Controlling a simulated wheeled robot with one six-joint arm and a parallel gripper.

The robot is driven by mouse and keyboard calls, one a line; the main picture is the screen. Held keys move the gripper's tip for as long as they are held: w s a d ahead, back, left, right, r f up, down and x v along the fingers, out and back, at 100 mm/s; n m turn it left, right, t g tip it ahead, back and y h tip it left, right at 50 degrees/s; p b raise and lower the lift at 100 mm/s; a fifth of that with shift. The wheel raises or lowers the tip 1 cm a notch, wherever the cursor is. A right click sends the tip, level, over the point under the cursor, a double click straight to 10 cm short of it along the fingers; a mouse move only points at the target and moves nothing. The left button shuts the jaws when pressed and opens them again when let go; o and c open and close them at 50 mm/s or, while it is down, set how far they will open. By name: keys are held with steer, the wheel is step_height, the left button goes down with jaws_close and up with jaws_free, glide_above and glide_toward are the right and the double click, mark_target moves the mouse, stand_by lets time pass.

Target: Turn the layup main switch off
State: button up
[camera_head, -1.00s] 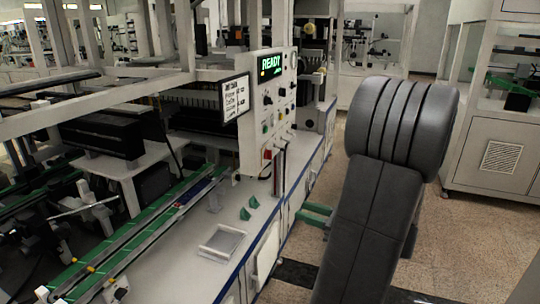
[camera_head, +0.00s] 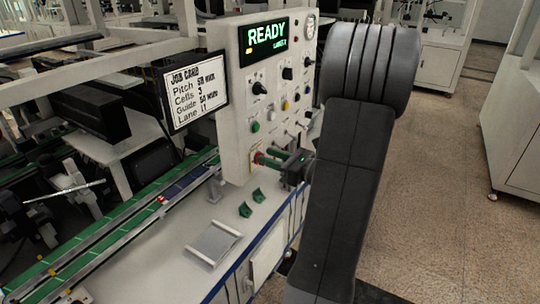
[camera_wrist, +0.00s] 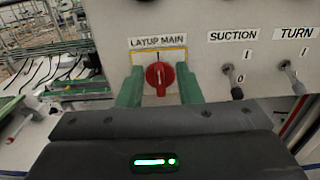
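The layup main switch is a red rotary knob (camera_wrist: 160,76) on a yellow-edged plate under a "LAYUP MAIN" label (camera_wrist: 158,42). Its grip looks about upright, with a pale mark on it. My gripper (camera_wrist: 160,84) has green fingers, one on each side of the knob, with a visible gap to it on both sides. It is open and holds nothing. In the head view the red knob (camera_head: 258,158) is low on the white control panel (camera_head: 236,130), and my gripper (camera_head: 274,158) reaches it from the right. The panel display (camera_head: 266,40) reads READY.
Right of the knob are the SUCTION toggle (camera_wrist: 234,82) and the TURN toggle (camera_wrist: 291,78), close to the right finger. A job card (camera_head: 195,90) hangs left of the panel.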

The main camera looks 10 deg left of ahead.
steer(key=shift+a, duration=0.3)
jaws_close()
